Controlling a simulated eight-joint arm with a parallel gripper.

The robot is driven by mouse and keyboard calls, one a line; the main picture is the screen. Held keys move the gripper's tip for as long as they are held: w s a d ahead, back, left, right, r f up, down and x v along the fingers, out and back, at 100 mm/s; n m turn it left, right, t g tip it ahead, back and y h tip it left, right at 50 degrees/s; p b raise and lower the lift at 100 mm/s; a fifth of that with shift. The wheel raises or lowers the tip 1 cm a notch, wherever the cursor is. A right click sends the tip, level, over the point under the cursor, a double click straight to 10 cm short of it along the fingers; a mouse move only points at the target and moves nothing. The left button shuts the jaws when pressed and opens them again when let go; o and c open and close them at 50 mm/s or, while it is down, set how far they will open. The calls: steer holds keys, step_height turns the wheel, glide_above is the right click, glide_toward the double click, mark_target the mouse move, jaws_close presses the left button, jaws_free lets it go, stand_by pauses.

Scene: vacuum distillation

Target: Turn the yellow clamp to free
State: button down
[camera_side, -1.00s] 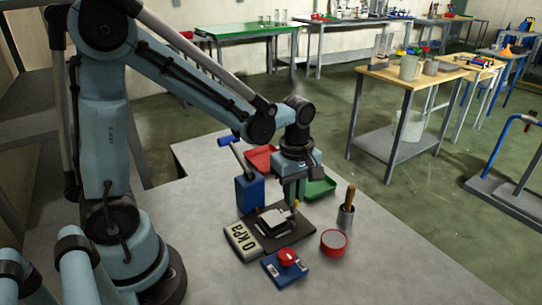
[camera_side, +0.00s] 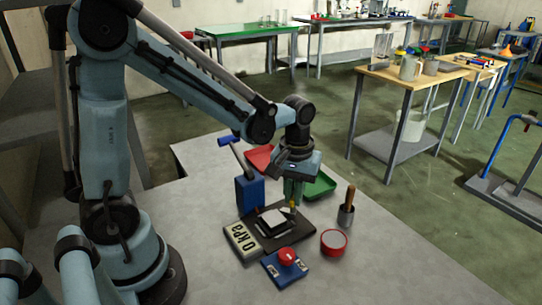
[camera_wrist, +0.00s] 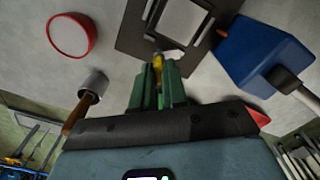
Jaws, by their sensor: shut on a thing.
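The yellow clamp (camera_wrist: 158,62) shows between the green fingertips of my gripper (camera_wrist: 157,80) in the wrist view. The gripper is shut on it. In the side view the clamp (camera_side: 293,206) is a small yellow spot below my gripper (camera_side: 293,200), at the right back of a dark plate (camera_side: 300,224). A white and black square piece (camera_side: 273,220) sits on the plate. My fingers hide most of the clamp, so its exact angle cannot be told.
A blue box with a lever (camera_side: 249,190) stands left of the plate. A "0 kPa" display (camera_side: 241,240), a blue base with a red knob (camera_side: 286,258), a red round dish (camera_side: 333,241) and a metal cup with a brown handle (camera_side: 346,213) surround it. Red (camera_side: 259,157) and green (camera_side: 321,187) trays lie behind.

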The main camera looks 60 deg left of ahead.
steer(key=m, duration=0.3)
steer(key=shift+m, duration=2.1)
steer(key=c, duration=1.2)
jaws_free()
steer(key=shift+o, duration=0.2)
step_height(320, 180, up, 12)
